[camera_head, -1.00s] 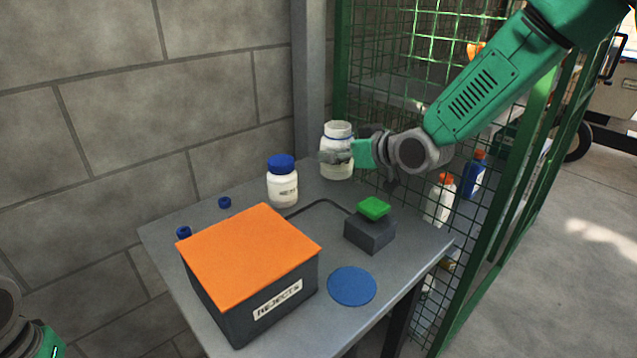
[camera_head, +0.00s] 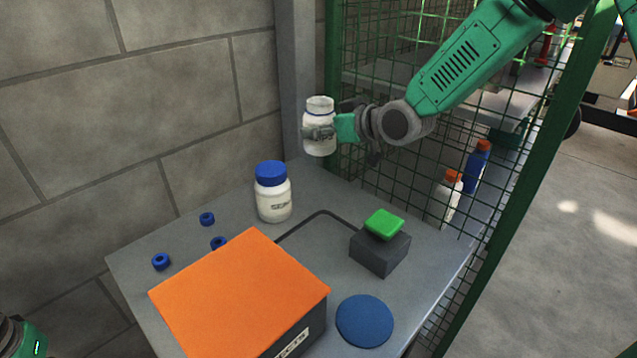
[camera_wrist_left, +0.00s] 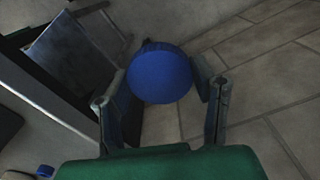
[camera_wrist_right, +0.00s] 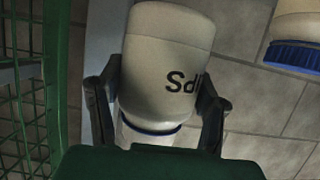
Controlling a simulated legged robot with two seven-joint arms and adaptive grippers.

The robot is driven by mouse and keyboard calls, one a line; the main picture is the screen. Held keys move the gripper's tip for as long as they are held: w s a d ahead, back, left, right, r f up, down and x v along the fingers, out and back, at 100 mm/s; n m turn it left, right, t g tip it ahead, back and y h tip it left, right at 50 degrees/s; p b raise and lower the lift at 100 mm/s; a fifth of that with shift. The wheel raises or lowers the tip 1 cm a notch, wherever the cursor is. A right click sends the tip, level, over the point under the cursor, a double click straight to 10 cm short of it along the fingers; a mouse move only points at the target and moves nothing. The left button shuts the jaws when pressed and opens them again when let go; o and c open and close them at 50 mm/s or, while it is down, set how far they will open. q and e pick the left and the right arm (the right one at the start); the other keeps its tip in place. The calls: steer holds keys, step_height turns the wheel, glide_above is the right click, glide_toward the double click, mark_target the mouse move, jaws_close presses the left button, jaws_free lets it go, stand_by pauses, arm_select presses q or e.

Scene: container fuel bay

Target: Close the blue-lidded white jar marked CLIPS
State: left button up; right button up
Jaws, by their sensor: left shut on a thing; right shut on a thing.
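A white jar (camera_head: 319,135) without a lid is in my right gripper (camera_head: 325,133), upright above the back of the table. It has a blue ring at its neck. In the right wrist view the jar (camera_wrist_right: 165,65) sits between both fingers, and the upside-down end of its label fits CLIPS. My left gripper (camera_wrist_left: 163,95) is shut on a round blue lid (camera_wrist_left: 160,77) in the left wrist view. In the head view only a bit of my left arm shows at the lower left corner. The lid and jar are apart.
A second white jar with a blue lid (camera_head: 272,192) stands on the grey table. An orange-topped REJECTS box (camera_head: 240,295), a green-topped dark block (camera_head: 381,250), a blue disc (camera_head: 364,321) and small blue rings (camera_head: 161,261) are there too. Green mesh fencing (camera_head: 400,60) stands at right.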

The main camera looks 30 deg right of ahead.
mark_target(329, 153)
step_height(329, 153, down, 6)
steer(key=shift+w+r+b, duration=0.1)
steer(key=shift+b, duration=0.7)
steer(key=shift+a+f, duration=0.2)
steer(key=shift+a, duration=0.05)
steer(key=shift+d+f, duration=0.1)
steer(key=shift+d, duration=0.05)
step_height(329, 153, down, 4)
steer(key=shift+d+r+b, duration=0.1)
steer(key=shift+b, duration=0.5)
steer(key=shift+r, duration=0.15)
